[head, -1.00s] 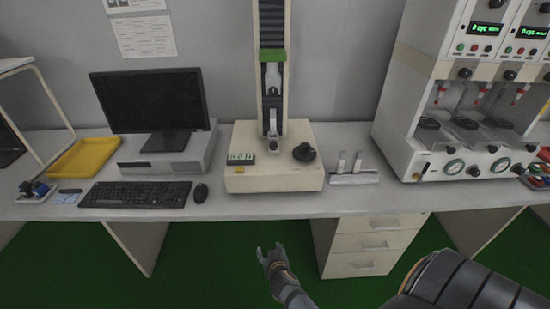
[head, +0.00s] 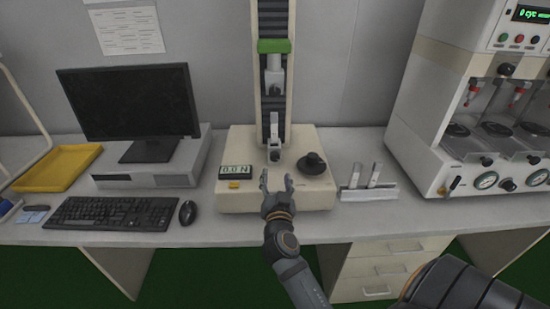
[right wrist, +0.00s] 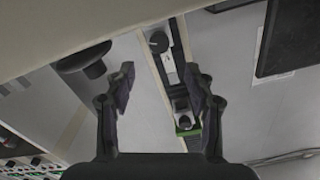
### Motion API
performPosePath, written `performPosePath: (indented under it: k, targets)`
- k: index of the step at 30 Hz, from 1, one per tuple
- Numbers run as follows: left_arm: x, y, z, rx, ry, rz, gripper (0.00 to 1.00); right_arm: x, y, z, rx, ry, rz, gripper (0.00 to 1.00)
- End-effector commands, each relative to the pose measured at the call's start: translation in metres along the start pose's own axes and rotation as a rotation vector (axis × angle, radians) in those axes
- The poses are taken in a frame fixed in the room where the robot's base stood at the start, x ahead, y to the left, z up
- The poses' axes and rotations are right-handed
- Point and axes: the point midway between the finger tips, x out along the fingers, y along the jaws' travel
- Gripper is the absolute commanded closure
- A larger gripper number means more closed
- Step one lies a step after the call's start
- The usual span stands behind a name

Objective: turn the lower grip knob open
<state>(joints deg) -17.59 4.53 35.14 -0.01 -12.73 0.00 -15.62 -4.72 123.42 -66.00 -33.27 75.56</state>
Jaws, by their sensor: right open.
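The tensile tester (head: 235,200) stands on the bench with a pale base and a dark vertical column. Its lower grip (head: 275,153) sits at the foot of the column. In the right wrist view the lower grip knob (right wrist: 158,42) is a dark round knob, seen between and beyond the fingers. The upper grip (head: 274,80) hangs under a green crosshead (head: 273,46). My right gripper (head: 276,180) is open and empty in front of the base, below the lower grip in the picture; its spread fingers also show in the right wrist view (right wrist: 160,82). My left gripper is not in view.
A black knob (head: 313,163) stands on the base right of the lower grip. A specimen holder (head: 368,190) with upright pieces is further right. A mouse (head: 188,212), keyboard (head: 112,213) and monitor (head: 125,100) are left. A white multi-station machine (head: 420,120) stands right.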

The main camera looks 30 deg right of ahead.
Motion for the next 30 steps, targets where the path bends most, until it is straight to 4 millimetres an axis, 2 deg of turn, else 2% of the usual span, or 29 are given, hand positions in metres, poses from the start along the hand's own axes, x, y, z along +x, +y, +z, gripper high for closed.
performPosePath:
  k: [5, 9, 15, 25, 30]
  targets:
    - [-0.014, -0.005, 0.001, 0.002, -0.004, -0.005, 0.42, 0.036, -0.002, -0.005, -0.006, 0.003, -0.002, 0.46]
    - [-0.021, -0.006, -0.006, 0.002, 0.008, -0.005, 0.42, 0.066, -0.001, -0.003, -0.006, 0.001, 0.000, 0.46]
    - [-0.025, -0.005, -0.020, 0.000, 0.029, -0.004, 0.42, 0.092, 0.000, -0.001, -0.003, -0.001, 0.001, 0.46]
    - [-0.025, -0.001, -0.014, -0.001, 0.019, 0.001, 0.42, 0.097, 0.001, 0.001, -0.002, -0.002, 0.002, 0.46]
    - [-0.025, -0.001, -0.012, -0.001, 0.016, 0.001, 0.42, 0.097, 0.001, 0.001, -0.002, -0.002, 0.002, 0.68]
